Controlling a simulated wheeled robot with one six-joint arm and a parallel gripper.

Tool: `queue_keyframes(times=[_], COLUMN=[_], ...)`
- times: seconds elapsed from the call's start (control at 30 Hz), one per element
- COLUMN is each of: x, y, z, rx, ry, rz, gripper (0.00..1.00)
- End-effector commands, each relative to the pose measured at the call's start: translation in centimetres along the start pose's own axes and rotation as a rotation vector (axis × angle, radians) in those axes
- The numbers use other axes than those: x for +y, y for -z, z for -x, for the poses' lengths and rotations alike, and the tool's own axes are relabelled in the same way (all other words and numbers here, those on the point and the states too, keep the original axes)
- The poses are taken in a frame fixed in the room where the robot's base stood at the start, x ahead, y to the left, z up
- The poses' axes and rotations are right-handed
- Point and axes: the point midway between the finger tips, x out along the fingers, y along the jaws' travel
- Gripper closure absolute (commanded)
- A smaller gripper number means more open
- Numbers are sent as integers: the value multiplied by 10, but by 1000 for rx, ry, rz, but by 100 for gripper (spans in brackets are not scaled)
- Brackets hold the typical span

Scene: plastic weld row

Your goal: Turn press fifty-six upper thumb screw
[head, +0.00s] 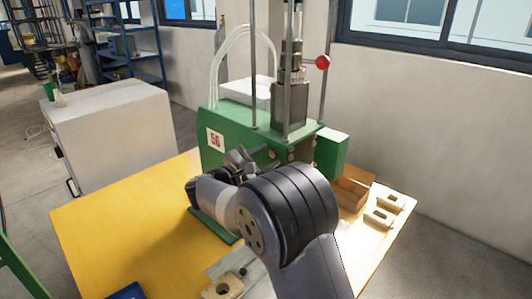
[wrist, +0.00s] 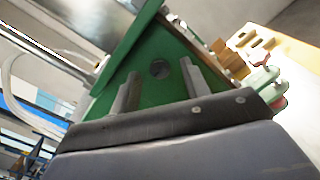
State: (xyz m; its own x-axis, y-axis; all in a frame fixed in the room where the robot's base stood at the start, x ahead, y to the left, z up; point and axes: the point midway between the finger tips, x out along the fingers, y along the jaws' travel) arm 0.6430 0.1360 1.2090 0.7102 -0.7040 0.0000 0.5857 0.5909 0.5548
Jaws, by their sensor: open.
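Press fifty-six (head: 228,118) is a green machine with a "56" label, standing on the yellow table. My gripper (head: 242,160) is at its front face, partly hidden by my own arm. In the wrist view my gripper (wrist: 159,76) is open, its two fingers pointing at the green face of the press (wrist: 145,50). A dark round spot (wrist: 160,68) on that face lies between the fingertips, with nothing gripped. I cannot tell whether it is the upper thumb screw. In the head view small round knobs (head: 272,154) show on the front, right of my gripper.
Metal columns and a red ball knob (head: 323,62) rise above the press. An open brown box (head: 352,192) and pale parts (head: 379,218) lie on the table (head: 110,235) at right. Another pale part (head: 222,287) lies in front. A white cabinet (head: 115,130) stands at left.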

Motion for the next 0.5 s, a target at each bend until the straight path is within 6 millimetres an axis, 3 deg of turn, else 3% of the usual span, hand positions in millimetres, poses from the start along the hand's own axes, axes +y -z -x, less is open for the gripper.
queue_keyframes(times=[0.3,0.5], x=[0,0], y=[0,0], z=[-4,-3], rx=[0,0], ry=[0,1], rz=[-1,-1], gripper=[56,71])
